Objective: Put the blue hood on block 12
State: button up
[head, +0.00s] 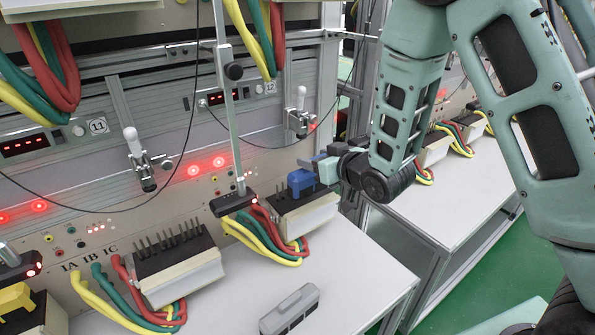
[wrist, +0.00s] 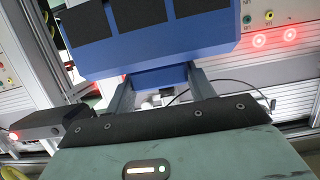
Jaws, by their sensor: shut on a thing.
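The blue hood (head: 302,182) is between the fingers of my gripper (head: 318,168), which is shut on it. In the wrist view the hood (wrist: 200,38) fills the top middle, with the gripper fingers (wrist: 160,78) on either side of its narrow part. Block 12 (head: 303,219), a pale block with a dark pinned top, stands on the bench below the number 12 label. The hood appears right over the far part of block 12; some pins show to its left. Whether hood and block touch cannot be told.
A dark clamp bar (head: 234,201) on a vertical rod stands just left of block 12. Block 11 (head: 180,270) has bare pins. A grey hood (head: 290,311) lies on the bench front; a yellow hood (head: 16,299) is at far left. Thick cables (head: 265,236) run beside block 12.

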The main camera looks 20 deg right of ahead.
jog(key=w, duration=0.2)
jog(key=w+a+p, duration=0.1)
jog(key=w, duration=0.1)
jog(key=w+a, duration=0.1)
jog(key=w, duration=0.2)
jog(key=shift+w+a+r, duration=0.1)
jog(key=shift+a+r, duration=0.05)
notch_tip(320, 180, down, 2)
jog(key=shift+w+f+p, duration=0.1)
jog(key=shift+f+p, duration=0.15)
jog(key=shift+p, duration=0.1)
notch_tip(320, 180, down, 4)
jog(key=shift+f, duration=0.1)
jog(key=shift+w+a+f+p, duration=0.1)
jog(key=shift+w+p, duration=0.1)
jog(key=shift+p, duration=0.3)
jog(key=shift+f, duration=0.15)
jog(key=shift+f, duration=0.2)
jog(key=o, duration=1.4)
jog(key=shift+c, duration=0.2)
